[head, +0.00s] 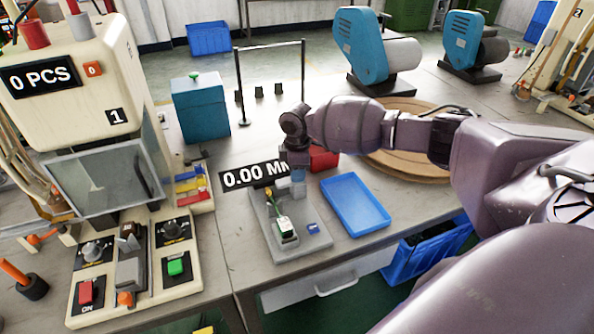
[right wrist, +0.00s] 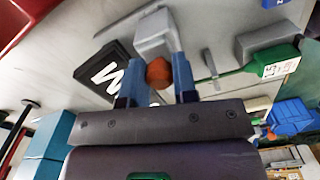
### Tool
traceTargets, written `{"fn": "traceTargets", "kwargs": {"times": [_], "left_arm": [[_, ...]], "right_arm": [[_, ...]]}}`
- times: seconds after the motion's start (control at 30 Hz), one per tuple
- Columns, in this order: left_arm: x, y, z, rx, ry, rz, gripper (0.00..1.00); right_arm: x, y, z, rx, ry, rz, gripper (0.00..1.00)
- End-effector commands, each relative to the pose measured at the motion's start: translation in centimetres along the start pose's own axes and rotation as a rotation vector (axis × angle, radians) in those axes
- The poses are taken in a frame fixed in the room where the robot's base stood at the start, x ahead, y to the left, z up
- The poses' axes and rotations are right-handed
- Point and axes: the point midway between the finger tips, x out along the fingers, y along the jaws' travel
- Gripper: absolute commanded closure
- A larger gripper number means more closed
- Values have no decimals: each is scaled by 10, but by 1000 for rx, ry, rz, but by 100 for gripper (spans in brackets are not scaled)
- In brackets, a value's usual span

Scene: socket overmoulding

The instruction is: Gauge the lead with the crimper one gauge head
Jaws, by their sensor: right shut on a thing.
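The gauge stands on a grey plate (head: 300,250), with a display (head: 242,178) reading 0.00 MM. The lead (head: 284,228), with a green and white labelled body, lies in a grey holder on the plate; it also shows in the right wrist view (right wrist: 270,68). My right gripper (head: 297,176) is low over the back of the plate. In the right wrist view its blue fingers (right wrist: 157,80) are shut on an orange knob (right wrist: 158,72) at the grey gauge head (right wrist: 155,35). The fingertips partly hide the head. My left gripper is not in view.
A blue tray (head: 342,196) stands right of the plate, a red box (head: 324,158) behind it. Crimper one (head: 95,125), reading 0 PCS, stands at the left with its control panel in front. A teal box (head: 200,108) and black wire frame (head: 240,90) stand behind.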

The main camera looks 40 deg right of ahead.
Motion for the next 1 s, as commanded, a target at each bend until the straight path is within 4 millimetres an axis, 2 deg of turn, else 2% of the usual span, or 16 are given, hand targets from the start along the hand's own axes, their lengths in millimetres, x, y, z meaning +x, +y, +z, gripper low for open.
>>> {"fn": "traceTargets", "kwargs": {"times": [0.23, 0.5, 0.6, 0.9, 0.93, 1.0], "left_arm": [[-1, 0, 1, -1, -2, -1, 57], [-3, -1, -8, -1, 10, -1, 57], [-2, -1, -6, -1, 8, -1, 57], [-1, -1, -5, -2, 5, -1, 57], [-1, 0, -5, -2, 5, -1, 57], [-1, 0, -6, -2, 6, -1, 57]], "right_arm": [[0, -1, -2, -1, 1, 0, 100], [-2, -10, -38, -2, 4, 0, 100], [-1, -12, -44, -2, 2, -1, 100], [0, -13, -48, -4, 5, -1, 100], [0, -13, -48, -4, 6, -1, 70], [0, -13, -48, -4, 5, -1, 60]]}}
